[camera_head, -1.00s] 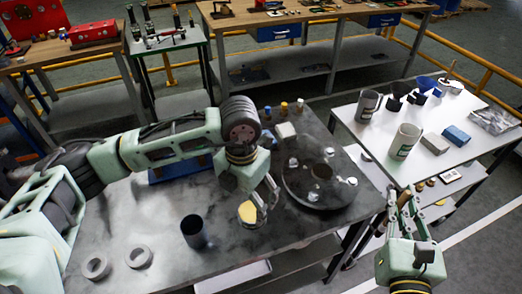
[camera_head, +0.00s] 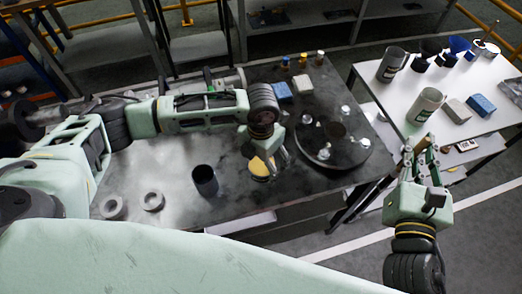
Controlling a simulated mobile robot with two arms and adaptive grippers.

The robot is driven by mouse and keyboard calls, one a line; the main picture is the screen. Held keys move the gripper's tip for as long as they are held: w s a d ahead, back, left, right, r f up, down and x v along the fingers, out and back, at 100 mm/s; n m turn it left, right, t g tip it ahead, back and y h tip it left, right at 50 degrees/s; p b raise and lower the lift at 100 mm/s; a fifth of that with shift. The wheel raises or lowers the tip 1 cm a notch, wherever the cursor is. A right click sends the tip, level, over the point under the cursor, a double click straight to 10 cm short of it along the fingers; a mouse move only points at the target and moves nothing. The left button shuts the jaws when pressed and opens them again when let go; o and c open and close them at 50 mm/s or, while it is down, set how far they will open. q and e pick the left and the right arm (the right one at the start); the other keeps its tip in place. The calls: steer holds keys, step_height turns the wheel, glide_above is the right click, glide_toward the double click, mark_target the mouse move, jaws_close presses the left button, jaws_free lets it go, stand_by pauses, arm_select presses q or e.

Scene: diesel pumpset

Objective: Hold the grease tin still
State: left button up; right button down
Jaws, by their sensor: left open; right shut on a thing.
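The grease tin (camera_head: 262,170) is a small round tin with a yellow top, upright on the dark workbench (camera_head: 240,205). My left gripper (camera_head: 272,165) is open right at the tin, fingers pointing down over its right side. Whether a finger touches the tin cannot be told. My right gripper (camera_head: 420,158) is to the right, off the bench's right end, in front of the white table. It is shut on a thin tan and dark item (camera_head: 407,157), mostly hidden by the fingers.
A dark cup (camera_head: 205,181) and two grey rings (camera_head: 153,200) stand left of the tin. A dark round plate (camera_head: 345,157) with several shiny pieces lies to its right. The white table (camera_head: 462,143) holds a pale can (camera_head: 425,105), a blue block (camera_head: 481,105) and other items.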

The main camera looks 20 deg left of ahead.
arm_select(q)
steer(key=shift+f, duration=0.5)
steer(key=shift+c, duration=1.1)
steer(key=shift+c, duration=0.4)
steer(key=c, duration=1.2)
